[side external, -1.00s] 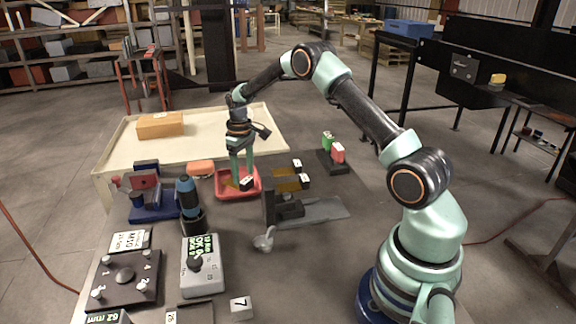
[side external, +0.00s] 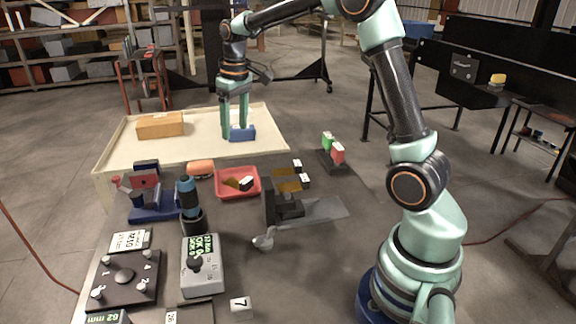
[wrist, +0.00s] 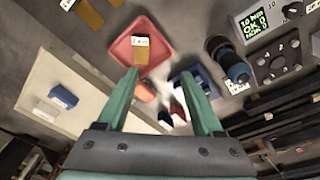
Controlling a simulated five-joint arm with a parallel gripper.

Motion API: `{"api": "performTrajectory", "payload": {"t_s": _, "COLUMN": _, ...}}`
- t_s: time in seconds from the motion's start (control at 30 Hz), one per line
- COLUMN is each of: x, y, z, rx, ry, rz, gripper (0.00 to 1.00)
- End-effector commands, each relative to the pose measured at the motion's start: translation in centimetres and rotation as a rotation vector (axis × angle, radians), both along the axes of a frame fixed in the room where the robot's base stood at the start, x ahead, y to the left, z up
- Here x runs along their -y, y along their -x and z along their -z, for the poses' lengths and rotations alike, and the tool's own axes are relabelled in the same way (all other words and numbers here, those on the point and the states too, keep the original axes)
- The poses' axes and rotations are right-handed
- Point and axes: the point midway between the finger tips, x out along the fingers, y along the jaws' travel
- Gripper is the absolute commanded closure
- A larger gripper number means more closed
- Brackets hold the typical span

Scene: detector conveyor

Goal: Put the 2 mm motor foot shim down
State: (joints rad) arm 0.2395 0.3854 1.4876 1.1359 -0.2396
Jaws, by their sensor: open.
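A brass shim with a black-and-white tag lies in the red tray (side external: 222,194). In the wrist view the tray (wrist: 165,62) shows at top centre, with the shim (wrist: 140,57) flat inside. My gripper (side external: 235,136) is raised above and behind the tray in the side view. In the wrist view its two fingers (wrist: 160,76) are apart with nothing between them. The fingers partly cover a blue block (side external: 246,134) in the side view.
A blue-black screwdriver-like tool (side external: 189,205) stands nearby. The cream tabletop (side external: 190,150) is mostly clear around a cardboard box (side external: 160,125).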

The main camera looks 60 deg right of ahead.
Motion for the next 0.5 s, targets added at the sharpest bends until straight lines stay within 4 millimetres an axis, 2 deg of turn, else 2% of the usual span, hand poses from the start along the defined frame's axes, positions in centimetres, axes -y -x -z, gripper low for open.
{"api": "performTrajectory", "payload": {"t_s": 0.03, "x": -1.2, "y": 1.1, "z": -1.5, "rx": 0.03, "ry": 0.005, "rz": -0.004, "gripper": 0.32}}
{"api": "performTrajectory", "payload": {"t_s": 0.1, "x": -2.5, "y": 2.6, "z": -2.8, "rx": 0.062, "ry": 0.008, "rz": -0.005, "gripper": 0.32}}
{"api": "performTrajectory", "payload": {"t_s": 0.23, "x": -4.9, "y": 5.7, "z": -4.7, "rx": 0.125, "ry": 0.01, "rz": -0.006, "gripper": 0.32}}
{"api": "performTrajectory", "payload": {"t_s": 0.37, "x": -7.0, "y": 9.0, "z": -5.7, "rx": 0.186, "ry": 0.006, "rz": -0.006, "gripper": 0.32}}
{"api": "performTrajectory", "payload": {"t_s": 0.5, "x": -8.9, "y": 12.6, "z": -5.7, "rx": 0.251, "ry": -0.002, "rz": -0.008, "gripper": 0.32}}
